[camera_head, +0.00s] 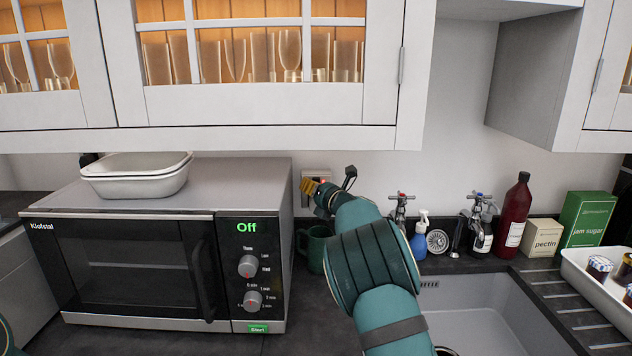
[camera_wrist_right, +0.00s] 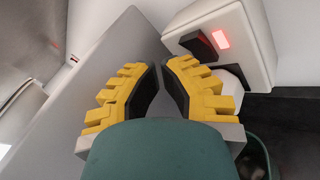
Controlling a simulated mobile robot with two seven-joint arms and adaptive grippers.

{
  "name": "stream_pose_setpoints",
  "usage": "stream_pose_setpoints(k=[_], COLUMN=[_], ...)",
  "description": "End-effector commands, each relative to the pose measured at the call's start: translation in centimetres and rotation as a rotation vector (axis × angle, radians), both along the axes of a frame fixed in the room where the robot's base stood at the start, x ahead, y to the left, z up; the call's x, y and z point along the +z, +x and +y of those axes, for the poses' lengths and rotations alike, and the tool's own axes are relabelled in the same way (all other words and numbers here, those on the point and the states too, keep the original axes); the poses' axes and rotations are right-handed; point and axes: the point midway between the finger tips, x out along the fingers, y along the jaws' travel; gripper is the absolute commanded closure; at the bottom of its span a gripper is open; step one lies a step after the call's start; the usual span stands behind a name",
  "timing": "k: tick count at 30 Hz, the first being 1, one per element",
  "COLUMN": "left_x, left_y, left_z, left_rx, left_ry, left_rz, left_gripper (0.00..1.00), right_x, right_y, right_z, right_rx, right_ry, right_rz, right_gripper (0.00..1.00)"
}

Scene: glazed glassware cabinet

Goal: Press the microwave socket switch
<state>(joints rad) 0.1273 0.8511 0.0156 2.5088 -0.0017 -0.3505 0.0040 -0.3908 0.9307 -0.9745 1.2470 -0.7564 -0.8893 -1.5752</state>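The wall socket (camera_head: 313,173) is a white plate to the right of the microwave, partly hidden by my right gripper. In the right wrist view the socket (camera_wrist_right: 254,52) shows at the upper right, with a dark rocker switch (camera_wrist_right: 198,45) and a lit red indicator (camera_wrist_right: 221,39) beside it. A white plug (camera_wrist_right: 229,80) sits below the switch. My right gripper (camera_head: 307,185) is in front of the socket; in the wrist view its yellow fingertips (camera_wrist_right: 160,65) are nearly together, empty, and left of the switch. Contact is not clear. The microwave (camera_head: 150,260) display reads "Off". My left gripper is out of view.
A green mug (camera_head: 314,248) stands below my right gripper, between the microwave and the sink (camera_head: 480,315). A white dish (camera_head: 138,182) rests on the microwave. Taps, bottles and boxes line the wall on the right. Glazed cabinets (camera_head: 270,105) hang overhead.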

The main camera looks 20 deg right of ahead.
Motion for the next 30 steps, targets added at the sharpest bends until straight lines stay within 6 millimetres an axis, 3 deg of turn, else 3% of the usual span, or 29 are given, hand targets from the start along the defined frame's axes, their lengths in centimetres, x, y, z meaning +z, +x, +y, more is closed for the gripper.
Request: stream_pose_setpoints(k=[30], left_x=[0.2], left_y=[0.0], left_z=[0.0], left_rx=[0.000], left_ry=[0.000], left_rz=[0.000], left_gripper=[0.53], right_x=[0.2], right_y=[1.1], right_z=[-0.3], right_rx=[0.000], right_ry=[0.000], right_rz=[0.000], right_gripper=[1.00])
